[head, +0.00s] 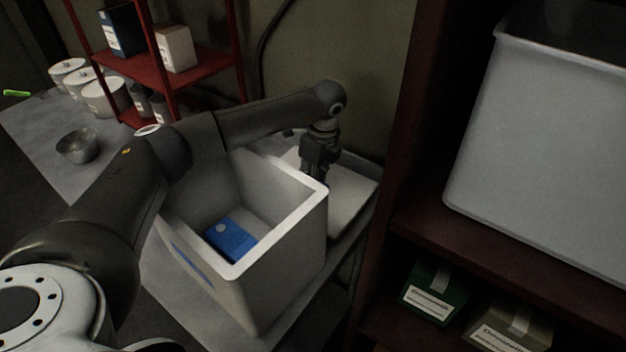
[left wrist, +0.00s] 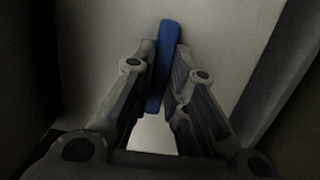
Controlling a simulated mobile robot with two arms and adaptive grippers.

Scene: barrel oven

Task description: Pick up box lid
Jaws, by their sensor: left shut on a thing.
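The box lid (head: 349,197) is a pale flat panel behind and to the right of the open white box (head: 292,247). It appears to lie on the table, partly hidden by the box. In the left wrist view the pale lid (left wrist: 105,45) has a raised blue handle (left wrist: 171,32). My left gripper (head: 316,178) reaches over the box from the left and points down at the lid. In the left wrist view its fingers (left wrist: 165,65) are shut on the blue handle from both sides. The white box holds a blue item (head: 231,237). My right gripper is not in view.
A dark red shelf (head: 425,225) on the right holds a large grey bin (head: 560,130) and small labelled boxes (head: 432,296). A red rack (head: 200,72), white canisters (head: 104,98) and a metal bowl (head: 77,146) stand at the back left.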

